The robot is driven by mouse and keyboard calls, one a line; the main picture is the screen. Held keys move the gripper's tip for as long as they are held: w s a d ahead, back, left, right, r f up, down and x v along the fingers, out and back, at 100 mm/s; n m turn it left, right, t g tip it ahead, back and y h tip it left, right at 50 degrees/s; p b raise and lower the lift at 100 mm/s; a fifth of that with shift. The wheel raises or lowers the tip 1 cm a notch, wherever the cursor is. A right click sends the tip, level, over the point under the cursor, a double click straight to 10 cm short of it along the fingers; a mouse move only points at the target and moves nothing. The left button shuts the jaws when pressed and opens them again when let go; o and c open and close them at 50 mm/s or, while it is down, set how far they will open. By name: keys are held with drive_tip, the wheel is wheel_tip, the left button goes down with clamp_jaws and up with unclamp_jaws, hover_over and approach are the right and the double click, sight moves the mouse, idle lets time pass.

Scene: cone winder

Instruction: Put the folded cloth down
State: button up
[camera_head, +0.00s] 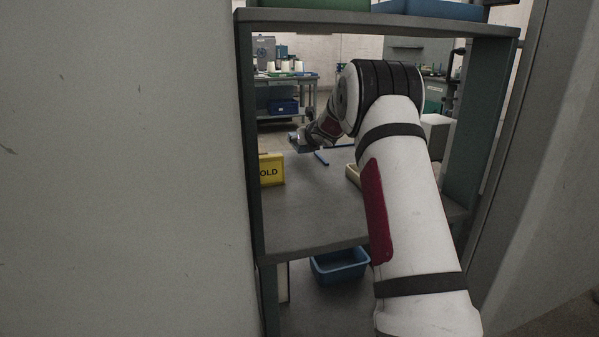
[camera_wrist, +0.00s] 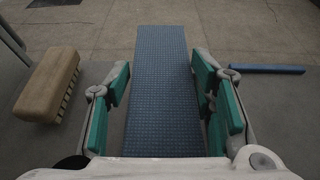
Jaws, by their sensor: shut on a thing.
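The folded cloth (camera_wrist: 161,110) shows in the wrist view as a long, flat, dark blue textured strip between the green finger pads of my gripper (camera_wrist: 161,78). My gripper is shut on it, and the strip reaches out past the fingertips. In the head view my gripper (camera_head: 304,139) is small, far out over the back of the grey shelf board (camera_head: 310,218). My wrist partly hides it. I cannot tell whether the cloth touches the board.
A yellow box (camera_head: 271,170) stands at the shelf's left side. A blue bin (camera_head: 340,266) is below. An upper shelf (camera_head: 380,20) and posts frame my arm.

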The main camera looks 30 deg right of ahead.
drive_tip(key=b, duration=0.5)
hover_over(300, 170)
drive_tip(key=shift+s+f, duration=0.15)
drive_tip(key=shift+f, duration=0.25)
wheel_tip(300, 170, down, 4)
drive_tip(key=shift+r+b, duration=0.15)
drive_tip(key=shift+b, duration=0.7)
drive_tip(key=shift+r, duration=0.1)
drive_tip(key=o, duration=1.2)
drive_tip(key=p+v, duration=0.1)
drive_tip(key=v, duration=1)
drive_tip(key=shift+s+a, duration=0.15)
drive_tip(key=shift+s, duration=0.1)
drive_tip(key=shift+s+a+r, duration=0.1)
drive_tip(key=shift+s, duration=0.2)
